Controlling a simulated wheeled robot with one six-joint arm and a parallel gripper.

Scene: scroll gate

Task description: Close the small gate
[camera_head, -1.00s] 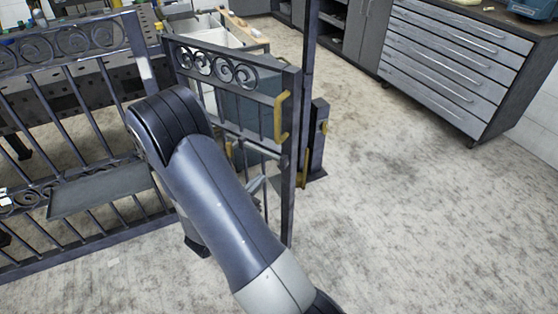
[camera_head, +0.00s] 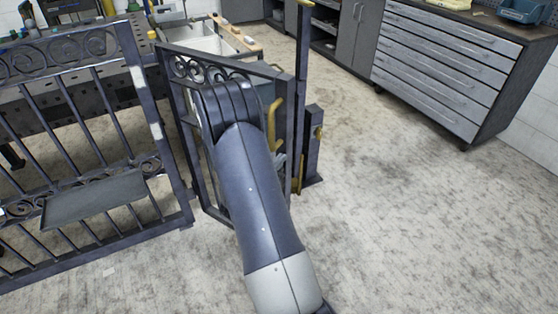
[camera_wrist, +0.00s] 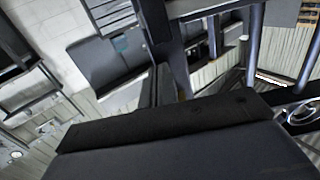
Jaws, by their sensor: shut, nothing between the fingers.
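The small gate (camera_head: 183,140) is a dark metal frame with scrollwork along its top. Its free edge stands beside the latch post (camera_head: 312,150) in the head view; I cannot tell whether they touch. A yellow handle (camera_head: 273,125) is on the gate near that edge. My arm crosses in front of the gate and hides much of its middle. My gripper (camera_head: 279,160) shows only as a small grey part beside my arm, low near the handle. It is shut and holds nothing. In the wrist view, a dark block fills the bottom and a scroll (camera_wrist: 302,115) shows at right.
A fixed fence panel (camera_head: 75,130) with a grey tray (camera_head: 95,200) stands at left. Behind the gate are a sink (camera_head: 190,40) and a workbench. A drawer cabinet (camera_head: 445,65) stands at the back right. The floor at right is clear.

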